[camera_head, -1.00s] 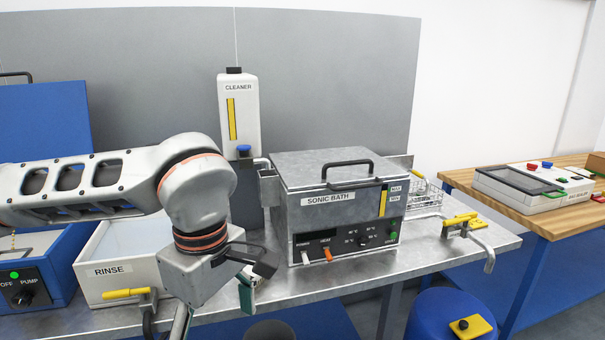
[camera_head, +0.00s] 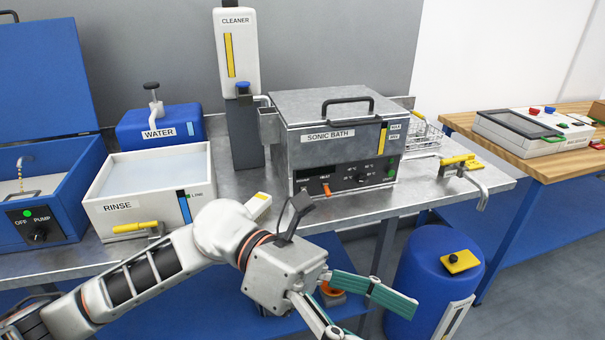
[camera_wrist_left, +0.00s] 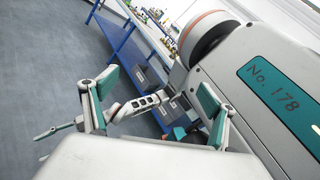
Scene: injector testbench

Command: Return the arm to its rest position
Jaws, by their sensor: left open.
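My left arm comes in from the lower left in the head view. Its gripper (camera_head: 378,318) is in front of the bench's front edge, with its teal-padded fingers spread apart and nothing between them. The left gripper's fingers also show apart and empty in the left wrist view (camera_wrist_left: 157,82). There, my own body panel marked "No. 178" (camera_wrist_left: 275,85) fills the right side. Another arm of mine (camera_wrist_left: 140,105) shows small between the fingers, ending in what looks like my right gripper (camera_wrist_left: 58,134). It is too small and partly hidden to tell its state.
The metal bench (camera_head: 455,190) carries the lidded sonic bath (camera_head: 335,135), the rinse tub (camera_head: 120,210), the cleaner dispenser (camera_head: 236,50) and the water container (camera_head: 158,130). A blue barrel (camera_head: 425,265) stands on the floor to the gripper's right. A wooden-topped table (camera_head: 560,170) is at far right.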

